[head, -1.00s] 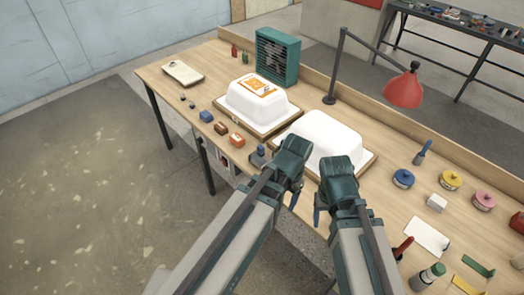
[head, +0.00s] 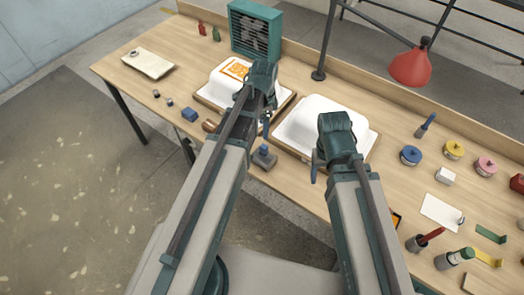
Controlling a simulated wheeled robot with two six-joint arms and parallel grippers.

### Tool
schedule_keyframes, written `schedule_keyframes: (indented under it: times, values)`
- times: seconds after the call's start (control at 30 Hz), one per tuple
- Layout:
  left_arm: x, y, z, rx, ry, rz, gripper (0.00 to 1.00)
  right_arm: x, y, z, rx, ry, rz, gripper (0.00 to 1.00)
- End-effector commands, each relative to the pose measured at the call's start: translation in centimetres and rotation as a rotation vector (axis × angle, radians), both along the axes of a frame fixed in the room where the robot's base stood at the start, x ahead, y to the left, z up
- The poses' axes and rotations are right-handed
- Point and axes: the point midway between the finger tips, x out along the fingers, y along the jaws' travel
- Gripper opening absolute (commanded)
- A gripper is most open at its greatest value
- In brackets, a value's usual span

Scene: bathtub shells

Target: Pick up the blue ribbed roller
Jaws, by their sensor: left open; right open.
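A slim blue tool (head: 426,125) lies on the workbench (head: 390,185) at the right, beyond the round tins. It may be the blue ribbed roller, but ribs are too small to make out. My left gripper (head: 267,118) is open over the gap between the two white tub shells, far left of the blue tool. My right gripper (head: 317,168) is open near the front of the right shell, left of and nearer than the blue tool. Its far finger is mostly hidden by my own wrist. Both grippers look empty.
White shells (head: 225,84) and (head: 310,118) stand on boards. A red lamp (head: 410,67) overhangs the back right. Blue (head: 411,155), yellow (head: 453,149) and pink (head: 486,166) tins stand at right. A dark block (head: 264,158) sits at the front edge.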

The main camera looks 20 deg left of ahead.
Motion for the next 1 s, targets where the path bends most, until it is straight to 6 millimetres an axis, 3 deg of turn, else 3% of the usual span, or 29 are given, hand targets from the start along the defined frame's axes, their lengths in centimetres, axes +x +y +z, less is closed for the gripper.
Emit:
schedule_keyframes:
  times: [0.27,0.8,1.0]
  values:
    - [0.0,0.0,-1.1,0.000,0.000,0.000,0.72,0.0,0.0,-1.1,0.000,0.000,0.000,0.67]
    - [0.0,0.0,-8.3,0.000,0.000,0.001,0.72,0.0,0.0,-8.3,0.000,0.000,-0.002,0.67]
    - [0.0,0.0,-8.7,0.000,0.000,0.001,0.72,0.0,0.0,-8.7,0.000,0.000,-0.002,0.67]
